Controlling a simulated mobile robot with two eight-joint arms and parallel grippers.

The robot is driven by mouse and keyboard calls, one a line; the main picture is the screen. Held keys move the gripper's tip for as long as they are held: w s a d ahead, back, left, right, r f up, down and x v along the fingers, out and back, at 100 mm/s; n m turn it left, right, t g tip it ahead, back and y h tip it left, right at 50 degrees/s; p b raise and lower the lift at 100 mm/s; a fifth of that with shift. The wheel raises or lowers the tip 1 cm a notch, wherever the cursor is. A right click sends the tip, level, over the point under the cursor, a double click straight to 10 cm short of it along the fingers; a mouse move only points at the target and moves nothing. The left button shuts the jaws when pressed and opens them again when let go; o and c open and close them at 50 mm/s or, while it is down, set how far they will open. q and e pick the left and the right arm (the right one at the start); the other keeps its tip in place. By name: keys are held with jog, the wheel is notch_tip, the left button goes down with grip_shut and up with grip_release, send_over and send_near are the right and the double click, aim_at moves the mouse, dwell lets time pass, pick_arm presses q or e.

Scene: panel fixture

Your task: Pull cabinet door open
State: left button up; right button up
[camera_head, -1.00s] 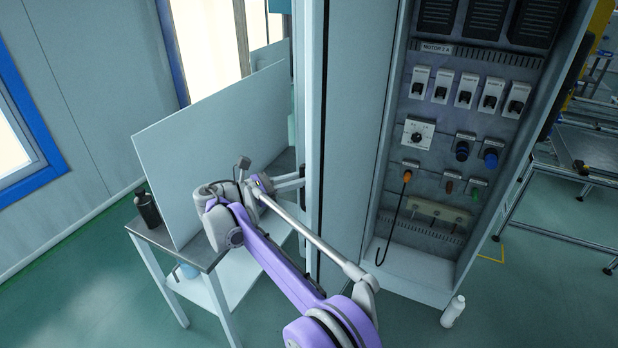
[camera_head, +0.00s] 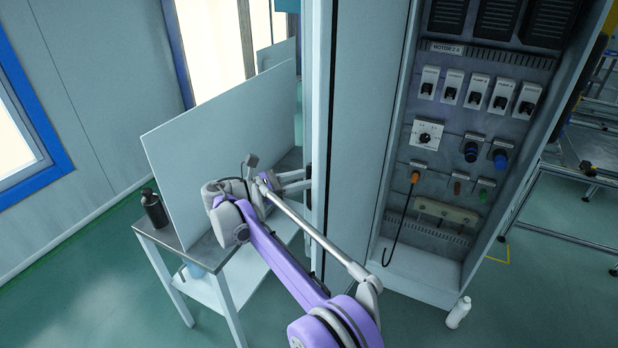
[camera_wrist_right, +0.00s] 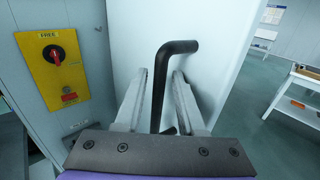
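The tall cabinet (camera_head: 357,130) stands in the middle of the head view. A narrow pale edge (camera_head: 319,120) runs down its left side. The black bent handle (camera_wrist_right: 160,80) stands out from a white panel (camera_wrist_right: 205,45) in the right wrist view; in the head view it is a small dark piece (camera_head: 308,178). My right gripper (camera_wrist_right: 160,88) has one finger on each side of the handle, with a gap visible at least on the right. In the head view my right gripper (camera_head: 295,182) reaches the cabinet's left side. My left gripper is out of view.
A yellow plate with a red rotary switch (camera_wrist_right: 57,60) is left of the handle. A table (camera_head: 180,236) bearing a large upright board (camera_head: 225,140) and a dark bottle (camera_head: 154,210) stands left of my arm. A white bottle (camera_head: 458,312) stands on the floor.

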jog(key=shift+o, duration=0.3)
jog(key=v, duration=1)
jog(key=shift+a, duration=0.4)
jog(key=shift+s, duration=0.1)
